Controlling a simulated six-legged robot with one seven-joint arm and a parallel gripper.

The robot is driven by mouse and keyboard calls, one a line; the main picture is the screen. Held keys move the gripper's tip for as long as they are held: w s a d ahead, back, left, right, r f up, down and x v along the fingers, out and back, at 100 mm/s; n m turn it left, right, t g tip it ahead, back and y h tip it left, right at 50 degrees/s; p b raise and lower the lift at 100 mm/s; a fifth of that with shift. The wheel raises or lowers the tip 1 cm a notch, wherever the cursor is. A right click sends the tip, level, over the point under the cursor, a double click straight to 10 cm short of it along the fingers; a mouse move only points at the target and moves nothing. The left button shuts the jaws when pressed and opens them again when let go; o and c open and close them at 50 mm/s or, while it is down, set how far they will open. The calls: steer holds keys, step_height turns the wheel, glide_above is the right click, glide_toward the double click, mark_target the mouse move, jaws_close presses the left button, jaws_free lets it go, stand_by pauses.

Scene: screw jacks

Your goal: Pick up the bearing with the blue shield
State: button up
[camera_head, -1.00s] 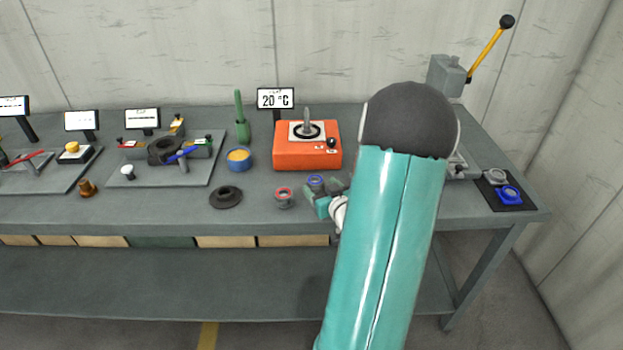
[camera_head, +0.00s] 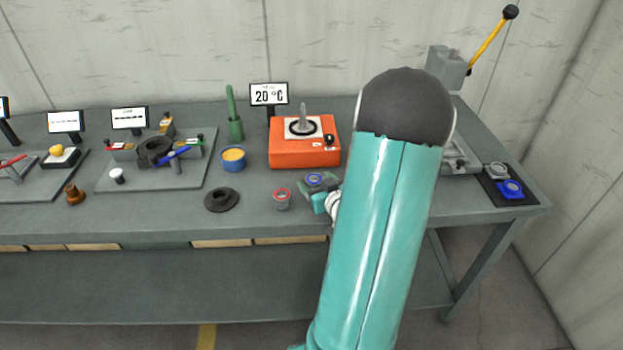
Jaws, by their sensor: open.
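The bearing with the blue shield (camera_head: 315,180) stands on the grey bench in front of the orange heater, its blue ring facing up. My gripper (camera_head: 318,191) is at this bearing, its teal and dark jaws open around or beside it; I cannot tell which. My teal arm link hides the wrist and the bench behind it. A similar bearing with a red shield (camera_head: 282,198) stands just left of my gripper, apart from it.
The orange heater (camera_head: 304,154) stands behind the gripper. A dark flanged ring (camera_head: 221,199), a blue pot (camera_head: 232,159) and a fixture plate (camera_head: 200,180) lie to the left. A black mat (camera_head: 488,190) with a grey and a blue part is at the right end.

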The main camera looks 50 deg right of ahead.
steer(key=shift+s+r, duration=0.1)
steer(key=shift+s, duration=0.1)
steer(key=c, duration=1.1)
